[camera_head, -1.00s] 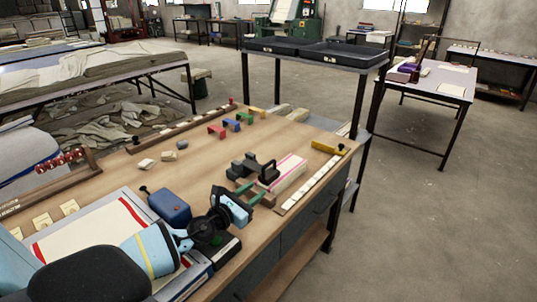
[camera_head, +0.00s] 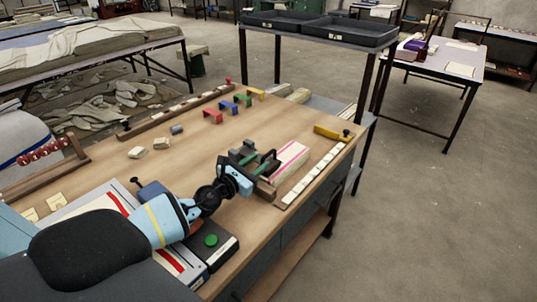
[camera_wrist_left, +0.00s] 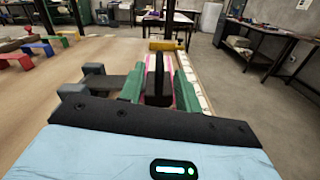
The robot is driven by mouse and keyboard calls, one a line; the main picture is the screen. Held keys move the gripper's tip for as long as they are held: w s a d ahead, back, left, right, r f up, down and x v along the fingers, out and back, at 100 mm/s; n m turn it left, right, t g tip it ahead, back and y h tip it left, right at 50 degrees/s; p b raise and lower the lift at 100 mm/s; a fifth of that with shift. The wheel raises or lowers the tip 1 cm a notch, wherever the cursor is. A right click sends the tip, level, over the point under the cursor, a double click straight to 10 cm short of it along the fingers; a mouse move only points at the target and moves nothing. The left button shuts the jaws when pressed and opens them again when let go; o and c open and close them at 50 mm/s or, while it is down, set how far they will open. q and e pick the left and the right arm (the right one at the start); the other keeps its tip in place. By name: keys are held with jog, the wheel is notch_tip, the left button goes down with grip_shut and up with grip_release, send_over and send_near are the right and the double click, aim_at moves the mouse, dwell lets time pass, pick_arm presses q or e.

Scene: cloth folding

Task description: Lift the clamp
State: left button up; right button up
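The clamp (camera_head: 243,152) has dark grey jaws and a black upright handle. It lies on the wooden workbench beside a white block with a pink stripe (camera_head: 290,158). My left gripper (camera_head: 263,172) reaches it from the near left and partly covers it. In the left wrist view, the clamp's black handle (camera_wrist_left: 158,78) stands between the two green fingers of my left gripper (camera_wrist_left: 158,92). The fingers are apart, with a gap showing beside the handle. The grey jaws (camera_wrist_left: 75,92) stick out to the left. My right gripper is not in view.
A strip of white tiles (camera_head: 314,176) and a yellow piece (camera_head: 330,133) lie at the right edge. Several coloured arches (camera_head: 228,107) stand at the back. A box with a green button (camera_head: 211,240) is near my left arm. The bench middle (camera_head: 180,165) is clear.

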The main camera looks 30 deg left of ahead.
aim_at(263, 158)
pick_arm(q)
jog(key=shift+w+d+b, duration=0.2)
jog(key=shift+w+b, duration=0.2)
jog(key=shift+w, duration=2.55)
grip_shut()
